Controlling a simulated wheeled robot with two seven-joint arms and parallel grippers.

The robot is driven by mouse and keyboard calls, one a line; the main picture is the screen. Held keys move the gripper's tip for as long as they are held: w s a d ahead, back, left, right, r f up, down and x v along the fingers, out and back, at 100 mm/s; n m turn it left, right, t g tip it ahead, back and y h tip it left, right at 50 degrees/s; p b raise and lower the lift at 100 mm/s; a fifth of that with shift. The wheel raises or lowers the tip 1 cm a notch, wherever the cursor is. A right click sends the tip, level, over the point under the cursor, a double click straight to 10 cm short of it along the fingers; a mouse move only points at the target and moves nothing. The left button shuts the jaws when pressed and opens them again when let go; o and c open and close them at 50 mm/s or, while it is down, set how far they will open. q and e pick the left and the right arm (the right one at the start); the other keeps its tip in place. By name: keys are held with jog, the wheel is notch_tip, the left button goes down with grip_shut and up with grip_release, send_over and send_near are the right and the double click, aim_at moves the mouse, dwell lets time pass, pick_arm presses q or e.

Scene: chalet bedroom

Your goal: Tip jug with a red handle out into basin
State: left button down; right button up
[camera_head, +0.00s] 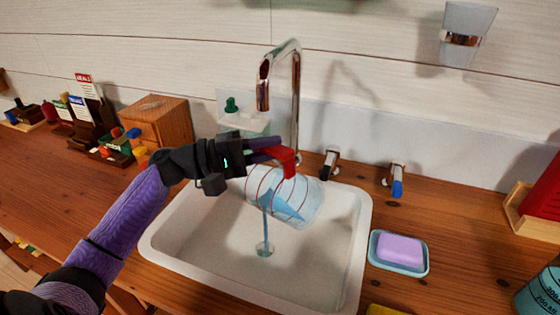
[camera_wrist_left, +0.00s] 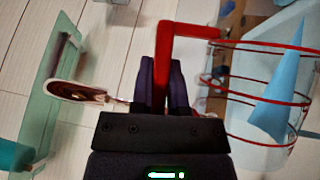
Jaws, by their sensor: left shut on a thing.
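The clear jug (camera_head: 312,210), ringed with red lines, is tipped onto its side above the white basin (camera_head: 325,262). Its red handle (camera_head: 289,161) is on its upper side. Blue liquid (camera_head: 285,206) lies slanted inside the jug, and a thin blue stream (camera_head: 265,224) falls from its left end toward the drain area. My left gripper (camera_head: 270,150) is shut on the red handle. In the left wrist view the dark fingers (camera_wrist_left: 162,80) close around the handle (camera_wrist_left: 166,50), with the jug (camera_wrist_left: 235,118) to the right. My right gripper is not in view.
A metal faucet (camera_head: 295,85) arches behind the jug, with two taps (camera_head: 331,163) (camera_head: 397,181) to its right. A soap dish (camera_head: 400,267) with purple soap (camera_head: 398,248) sits right of the basin. A wooden box (camera_head: 157,118) stands at left.

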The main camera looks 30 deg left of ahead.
pick_arm(q)
jog(key=shift+w+a+n+t+h+b, duration=0.15)
jog(key=shift+a+n+t+b, duration=0.1)
jog(key=shift+a+n, duration=0.25)
jog(key=shift+w+a+n+t+h+b, duration=0.15)
jog(key=shift+a+n+t, duration=0.15)
jog(key=shift+a, duration=0.35)
jog(key=shift+a+r+n, duration=0.1)
jog(key=shift+a+n, duration=0.2)
jog(key=shift+a, duration=0.2)
jog(key=shift+d+r+p, duration=0.15)
jog(key=shift+d+p, duration=0.15)
jog(key=shift+d, duration=0.2)
jog(key=shift+s+d+m+g+p, duration=0.25)
jog(key=shift+d+m+p, duration=0.1)
jog(key=shift+d+m, duration=0.3)
jog(key=shift+f, duration=0.2)
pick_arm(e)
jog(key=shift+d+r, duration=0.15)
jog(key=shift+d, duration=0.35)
pick_arm(q)
jog(key=shift+w, duration=0.1)
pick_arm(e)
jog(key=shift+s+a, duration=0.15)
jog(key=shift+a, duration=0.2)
